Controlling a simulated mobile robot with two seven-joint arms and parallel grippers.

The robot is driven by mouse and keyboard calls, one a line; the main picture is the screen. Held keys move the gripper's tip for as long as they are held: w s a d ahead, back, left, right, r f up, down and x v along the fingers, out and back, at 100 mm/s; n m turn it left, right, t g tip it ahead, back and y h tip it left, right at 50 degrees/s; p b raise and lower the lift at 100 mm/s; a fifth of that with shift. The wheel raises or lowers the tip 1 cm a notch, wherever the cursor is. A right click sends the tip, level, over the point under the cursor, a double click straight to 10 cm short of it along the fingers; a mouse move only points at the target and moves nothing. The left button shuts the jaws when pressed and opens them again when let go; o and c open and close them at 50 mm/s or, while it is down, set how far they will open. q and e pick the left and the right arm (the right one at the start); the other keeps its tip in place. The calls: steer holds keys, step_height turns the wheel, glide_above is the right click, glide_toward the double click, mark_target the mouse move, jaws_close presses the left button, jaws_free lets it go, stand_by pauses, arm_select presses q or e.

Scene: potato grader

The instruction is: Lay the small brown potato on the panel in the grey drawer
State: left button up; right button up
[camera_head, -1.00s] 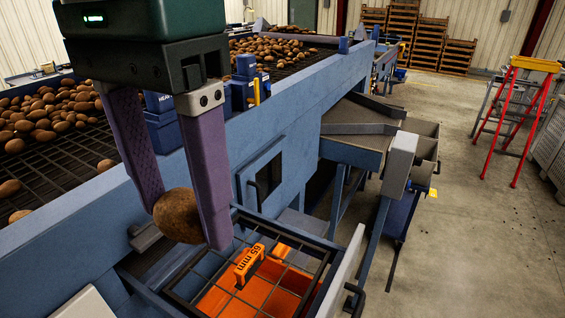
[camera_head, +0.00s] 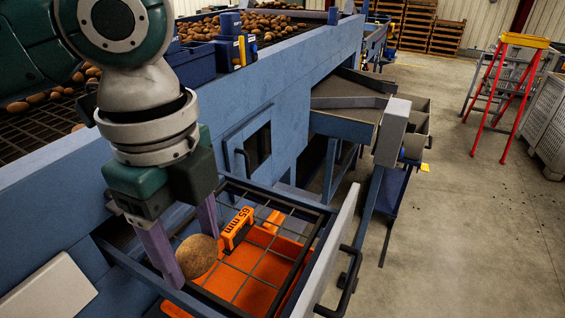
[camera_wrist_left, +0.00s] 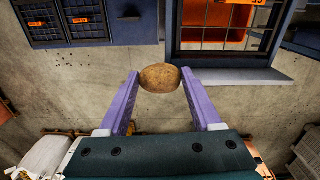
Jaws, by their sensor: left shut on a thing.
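My left gripper (camera_head: 193,258) is shut on a small brown potato (camera_head: 198,256), held between its purple fingers. In the head view the potato overlaps the left side of the pulled-out drawer, whose light grey front (camera_head: 326,252) has a black handle. Inside the drawer is a dark wire grid panel (camera_head: 236,270) over an orange surface, with an orange "65 mm" tag on it. In the left wrist view the potato (camera_wrist_left: 160,77) sits between the fingertips, at the left end of the drawer's grey edge (camera_wrist_left: 235,75). I cannot tell if it touches the panel. My right gripper is out of view.
The blue grader wall (camera_head: 90,185) runs along the drawer's left side. More potatoes (camera_head: 250,24) lie on the grader bed behind. A grey chute (camera_head: 350,117) stands beyond the drawer. A red ladder (camera_head: 508,90) stands far right, with open floor before it.

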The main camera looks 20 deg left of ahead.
arm_select(q)
steer(key=w+a+f+m+b, duration=0.3)
steer(key=w+m+b, duration=0.15)
steer(key=m, duration=0.55)
steer(key=w+a+f+m+b, duration=0.3)
steer(key=w+f+m+b, duration=0.15)
steer(key=m, duration=0.55)
step_height(320, 180, down, 9)
steer(key=b, duration=0.9)
steer(key=shift+w, duration=0.3)
steer(key=shift+f, duration=0.1)
step_height(320, 180, down, 4)
steer(key=b, duration=0.3)
steer(key=shift+w, duration=0.15)
